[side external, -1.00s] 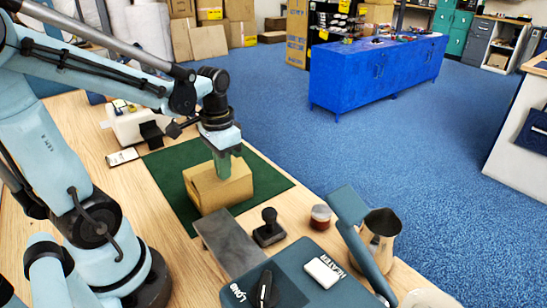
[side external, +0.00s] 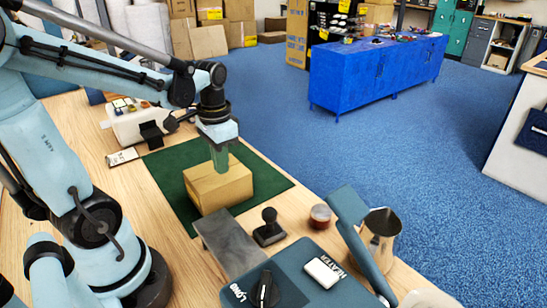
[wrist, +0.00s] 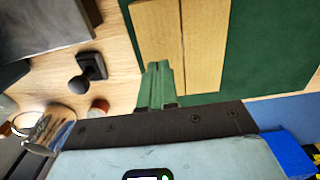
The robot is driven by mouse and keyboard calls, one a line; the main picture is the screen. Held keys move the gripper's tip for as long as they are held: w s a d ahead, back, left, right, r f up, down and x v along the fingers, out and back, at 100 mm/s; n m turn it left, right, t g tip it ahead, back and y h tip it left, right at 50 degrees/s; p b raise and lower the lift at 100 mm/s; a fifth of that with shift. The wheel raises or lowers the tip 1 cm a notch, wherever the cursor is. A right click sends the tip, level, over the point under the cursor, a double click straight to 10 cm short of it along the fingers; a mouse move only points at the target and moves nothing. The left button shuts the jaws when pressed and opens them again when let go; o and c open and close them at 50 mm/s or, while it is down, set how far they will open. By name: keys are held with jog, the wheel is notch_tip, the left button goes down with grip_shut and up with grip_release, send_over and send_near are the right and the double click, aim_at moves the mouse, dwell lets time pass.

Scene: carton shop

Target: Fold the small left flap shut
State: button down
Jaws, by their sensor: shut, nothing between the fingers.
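The brown carton (side external: 222,192) sits on the green mat (side external: 163,176) in the side external view. The wrist view shows the top of the carton (wrist: 207,45) as two long panels meeting at a seam. I cannot make out the small left flap as a separate piece in either view. My gripper (side external: 220,168) has its green fingers pointing down at the carton's top, near its far edge. In the wrist view the fingers (wrist: 160,85) are together, empty, at the carton's near left corner. I cannot tell whether they touch the cardboard.
A grey metal plate (side external: 230,246), a black stamp-like tool (side external: 269,228) and a small red-brown jar (side external: 320,216) stand in front of the mat. A metal pitcher (side external: 378,236) is to the right. A white machine (side external: 140,124) stands behind the mat. The mat's right side is clear.

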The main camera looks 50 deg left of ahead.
aim_at(223, 178)
notch_tip(223, 178, up, 6)
jog(key=shift+f, duration=0.2)
dwell(0.3)
jog(key=shift+d, duration=0.1)
